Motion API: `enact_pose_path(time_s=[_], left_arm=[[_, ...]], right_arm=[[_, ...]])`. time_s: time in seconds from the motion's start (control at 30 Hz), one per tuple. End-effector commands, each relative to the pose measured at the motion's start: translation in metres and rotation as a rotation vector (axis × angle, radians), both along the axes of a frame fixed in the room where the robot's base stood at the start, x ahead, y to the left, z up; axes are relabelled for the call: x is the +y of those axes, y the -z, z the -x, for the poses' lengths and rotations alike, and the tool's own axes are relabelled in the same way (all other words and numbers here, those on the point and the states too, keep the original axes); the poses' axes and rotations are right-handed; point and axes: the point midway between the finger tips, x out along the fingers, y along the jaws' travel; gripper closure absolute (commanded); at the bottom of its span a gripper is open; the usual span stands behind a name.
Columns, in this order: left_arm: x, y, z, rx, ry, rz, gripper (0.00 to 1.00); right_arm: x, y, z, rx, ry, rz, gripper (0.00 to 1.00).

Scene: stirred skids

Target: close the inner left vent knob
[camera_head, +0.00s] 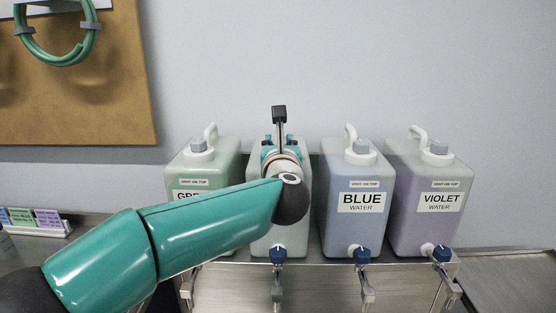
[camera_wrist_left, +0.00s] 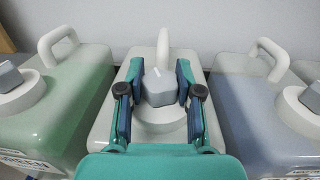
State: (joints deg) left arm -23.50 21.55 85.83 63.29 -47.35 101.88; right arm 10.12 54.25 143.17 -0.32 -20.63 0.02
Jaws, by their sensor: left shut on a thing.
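The inner left vent knob (camera_wrist_left: 159,88) is a grey-blue faceted knob on a round white cap, on top of the second container from the left (camera_wrist_left: 106,120). In the wrist view my left gripper (camera_wrist_left: 159,85) has one finger on each side of the knob and is shut on it. In the head view my left gripper (camera_head: 281,142) is over the top of this container (camera_head: 290,235), and my arm hides the knob and most of the front. My right gripper is in neither view.
A green container (camera_head: 222,166) stands left; a blue one (camera_head: 343,225) and a violet one (camera_head: 408,215) stand right. Each has a white handle and vent knob on top. Blue-handled taps (camera_head: 361,255) stick out in front. A brown board with green hose (camera_head: 60,58) hangs upper left.

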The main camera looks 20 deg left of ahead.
Motion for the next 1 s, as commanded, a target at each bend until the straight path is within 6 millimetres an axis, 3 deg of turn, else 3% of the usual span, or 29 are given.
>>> enact_pose_path(time_s=[0.03, 0.3, 0.6, 1.0], left_arm=[[0.003, 0.006, 0.001, -0.004, 0.034, 0.002, 1.00], [0.003, 0.003, 0.000, 0.000, 0.238, 0.001, 1.00], [0.002, 0.001, 0.000, 0.001, 0.381, 0.000, 1.00], [0.001, 0.000, 0.000, 0.002, 0.418, 0.000, 1.00]], right_arm=[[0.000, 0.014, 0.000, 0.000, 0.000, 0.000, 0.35], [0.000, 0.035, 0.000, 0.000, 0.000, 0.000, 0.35], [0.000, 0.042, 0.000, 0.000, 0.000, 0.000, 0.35], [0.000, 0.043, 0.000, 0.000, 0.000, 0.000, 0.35]])
